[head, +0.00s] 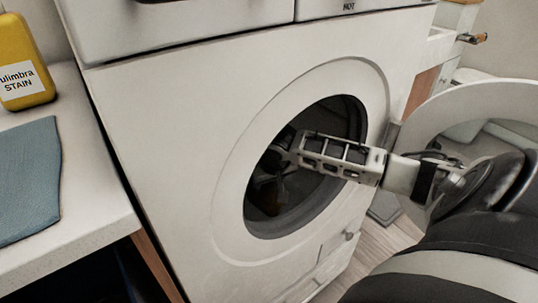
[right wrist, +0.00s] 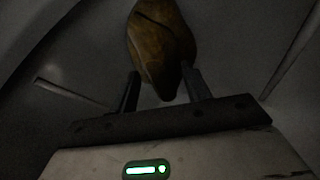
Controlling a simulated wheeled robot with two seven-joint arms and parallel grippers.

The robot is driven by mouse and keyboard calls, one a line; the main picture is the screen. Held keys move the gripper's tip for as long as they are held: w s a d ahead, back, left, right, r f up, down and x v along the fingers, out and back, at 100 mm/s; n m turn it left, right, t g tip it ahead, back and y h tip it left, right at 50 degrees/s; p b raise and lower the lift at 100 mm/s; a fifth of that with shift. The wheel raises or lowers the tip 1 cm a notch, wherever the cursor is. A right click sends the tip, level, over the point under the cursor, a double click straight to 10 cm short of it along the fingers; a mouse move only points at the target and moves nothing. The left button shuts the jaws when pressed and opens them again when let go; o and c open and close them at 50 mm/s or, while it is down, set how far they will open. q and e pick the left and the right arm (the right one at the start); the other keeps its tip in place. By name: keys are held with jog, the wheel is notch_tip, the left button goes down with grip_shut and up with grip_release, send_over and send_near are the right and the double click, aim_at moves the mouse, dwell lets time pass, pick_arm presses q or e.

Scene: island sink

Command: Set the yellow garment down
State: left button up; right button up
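The yellow garment shows brownish-yellow and bunched in the dim right wrist view (right wrist: 163,45). It sits between the two fingers of my right gripper (right wrist: 162,80), which are apart by about its width and look closed on it. In the head view, my right gripper (head: 285,150) reaches through the round opening of the white washing machine (head: 165,130) into its dark drum. A dim yellowish patch of the garment (head: 270,197) shows below the gripper there. Its lower part is hard to make out. My left gripper is not in view.
The round door (head: 445,101) stands open at the right, close to my right arm. The opening's rim (head: 237,165) surrounds the arm. A counter at the left holds a yellow stain bottle (head: 22,50) and a folded blue cloth (head: 28,180).

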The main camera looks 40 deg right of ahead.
jog(key=p+v, duration=0.1)
jog(key=v, duration=0.2)
jog(key=p+v, duration=0.1)
jog(key=v, duration=0.1)
jog(key=shift+s+a+r, duration=0.2)
jog(key=shift+s, duration=0.3)
jog(key=s+a, duration=0.1)
jog(key=s, duration=0.2)
jog(key=s+a+p, duration=0.1)
jog(key=s+a, duration=0.1)
jog(key=s, duration=0.1)
jog(key=s+a+p, duration=0.1)
jog(key=s, duration=0.2)
jog(key=shift+a+f, duration=0.15)
jog(key=shift+a, duration=0.15)
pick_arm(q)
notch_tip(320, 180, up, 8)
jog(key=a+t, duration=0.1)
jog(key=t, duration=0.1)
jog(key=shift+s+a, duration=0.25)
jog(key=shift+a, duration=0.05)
pick_arm(e)
jog(key=shift+s+a, duration=0.2)
jog(key=shift+s, duration=0.15)
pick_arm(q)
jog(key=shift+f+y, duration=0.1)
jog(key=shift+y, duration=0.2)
